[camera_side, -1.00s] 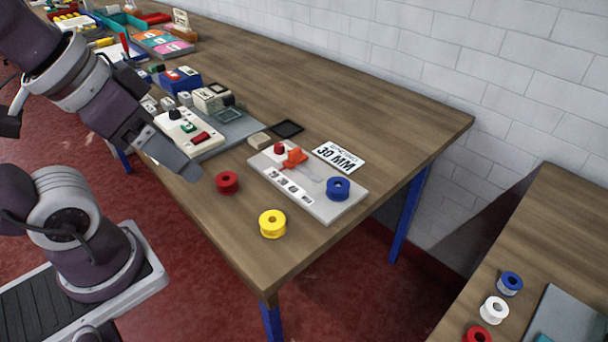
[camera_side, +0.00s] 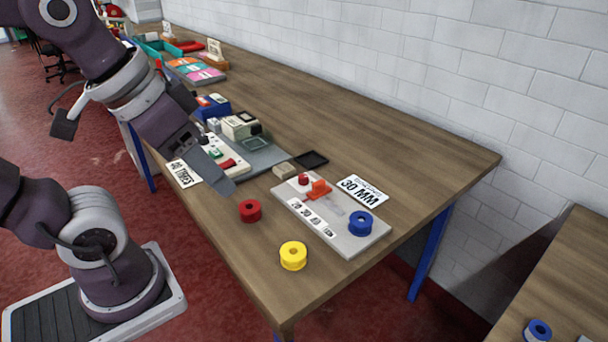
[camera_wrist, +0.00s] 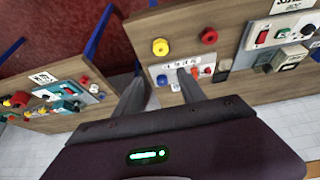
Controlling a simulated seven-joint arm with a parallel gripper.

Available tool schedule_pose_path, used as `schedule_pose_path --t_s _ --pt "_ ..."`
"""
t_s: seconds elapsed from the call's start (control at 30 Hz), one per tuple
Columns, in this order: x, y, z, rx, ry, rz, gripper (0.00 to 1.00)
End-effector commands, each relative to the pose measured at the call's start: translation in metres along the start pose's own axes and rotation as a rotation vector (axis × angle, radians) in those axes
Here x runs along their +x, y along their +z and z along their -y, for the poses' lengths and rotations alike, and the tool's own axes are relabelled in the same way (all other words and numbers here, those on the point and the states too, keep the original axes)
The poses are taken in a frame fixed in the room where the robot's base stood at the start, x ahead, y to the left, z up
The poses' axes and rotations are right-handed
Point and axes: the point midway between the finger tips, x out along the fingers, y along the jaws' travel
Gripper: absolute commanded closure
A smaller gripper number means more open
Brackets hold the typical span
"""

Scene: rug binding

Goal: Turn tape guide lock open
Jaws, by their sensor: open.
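The grey tape guide plate (camera_side: 350,246) lies flat near the table's front right corner, with numbered white labels. It carries a small red knob (camera_side: 303,179), an orange guide piece (camera_side: 319,189) and a blue tape roll (camera_side: 360,223). I cannot tell for sure which part is the lock, or its turn. My gripper (camera_side: 222,184) is left of the plate, above the table and apart from it. In the wrist view my gripper (camera_wrist: 160,77) has its two fingers spread with nothing between them; the plate (camera_wrist: 174,74) shows beyond, partly hidden by the right finger.
A red roll (camera_side: 250,211) and a yellow roll (camera_side: 293,256) stand left of the plate. A 30 MM card (camera_side: 361,190) and black tray (camera_side: 311,159) lie behind it. A control panel device (camera_side: 267,158) is below my gripper. The table's far right is clear.

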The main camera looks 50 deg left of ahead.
Motion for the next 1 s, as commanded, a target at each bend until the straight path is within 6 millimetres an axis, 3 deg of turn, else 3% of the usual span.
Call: schedule_pose_path --t_s 0.07,0.17,0.27,0.3,0.4,0.5,0.6,0.7,1.0 --pt "0.007 -0.036 0.005 -0.008 0.037 0.062 0.52" --pt "0.032 -0.094 0.025 -0.015 0.077 0.143 0.52" --pt "0.079 -0.145 0.058 -0.012 0.084 0.221 0.52" --pt "0.103 -0.162 0.074 -0.004 0.078 0.252 0.52" --pt "0.168 -0.189 0.115 0.038 0.047 0.328 0.52" --pt "0.224 -0.198 0.15 0.103 0.011 0.392 0.52" --pt "0.261 -0.199 0.171 0.16 -0.011 0.437 0.52" --pt "0.279 -0.197 0.18 0.191 -0.02 0.457 0.52" --pt "0.327 -0.174 0.184 0.196 -0.021 0.462 0.52"
